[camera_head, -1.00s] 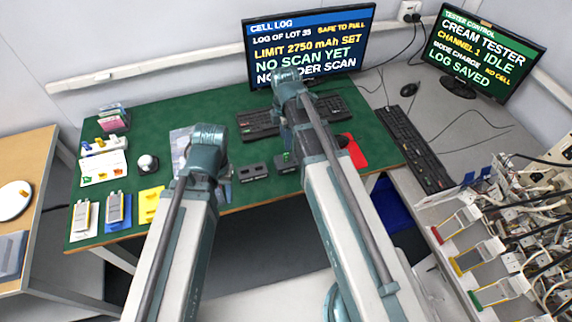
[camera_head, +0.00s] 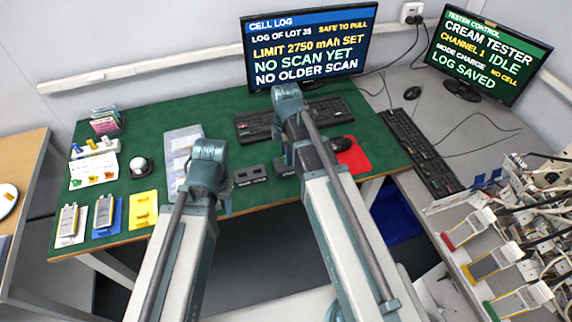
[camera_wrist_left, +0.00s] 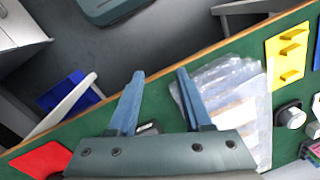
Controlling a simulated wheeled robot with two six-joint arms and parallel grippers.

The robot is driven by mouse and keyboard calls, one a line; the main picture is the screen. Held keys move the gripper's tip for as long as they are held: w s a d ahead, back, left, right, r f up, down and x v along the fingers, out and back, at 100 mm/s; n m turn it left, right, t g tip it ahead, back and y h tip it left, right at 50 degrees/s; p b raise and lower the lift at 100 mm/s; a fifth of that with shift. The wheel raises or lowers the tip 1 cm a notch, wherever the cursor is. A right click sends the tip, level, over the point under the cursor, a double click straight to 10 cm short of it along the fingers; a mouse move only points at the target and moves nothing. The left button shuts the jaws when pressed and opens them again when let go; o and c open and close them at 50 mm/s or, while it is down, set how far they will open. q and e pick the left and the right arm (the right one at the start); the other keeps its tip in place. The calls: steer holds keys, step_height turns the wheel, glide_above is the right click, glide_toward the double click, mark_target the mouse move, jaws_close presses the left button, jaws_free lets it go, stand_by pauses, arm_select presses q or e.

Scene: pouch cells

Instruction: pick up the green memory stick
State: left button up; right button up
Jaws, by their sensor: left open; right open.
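I cannot clearly make out the green memory stick in either view now. A small black dock (camera_head: 250,176) lies near the front edge of the green table; a second dark block (camera_head: 284,171) beside it is partly covered by my right arm. My left gripper (camera_head: 226,205) is at the table's front edge, left of the dock, largely hidden by its own wrist. In the left wrist view its two blue fingers (camera_wrist_left: 160,72) are apart with nothing between the tips. A dark block (camera_wrist_left: 150,128) shows low between them. My right gripper (camera_head: 283,152) is mostly hidden behind its wrist, near the keyboard.
A clear sleeve (camera_head: 181,150), yellow holder (camera_head: 143,210), white round-topped device (camera_head: 140,166) and a white rack with coloured pieces (camera_head: 95,148) occupy the table's left. A keyboard (camera_head: 262,127) and red mat (camera_head: 352,158) lie right. Green table (camera_head: 170,112) is bare at the back left.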

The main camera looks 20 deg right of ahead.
arm_select(q)
steer(key=shift+r, duration=0.1)
arm_select(e)
jaws_close()
steer(key=shift+r, duration=0.1)
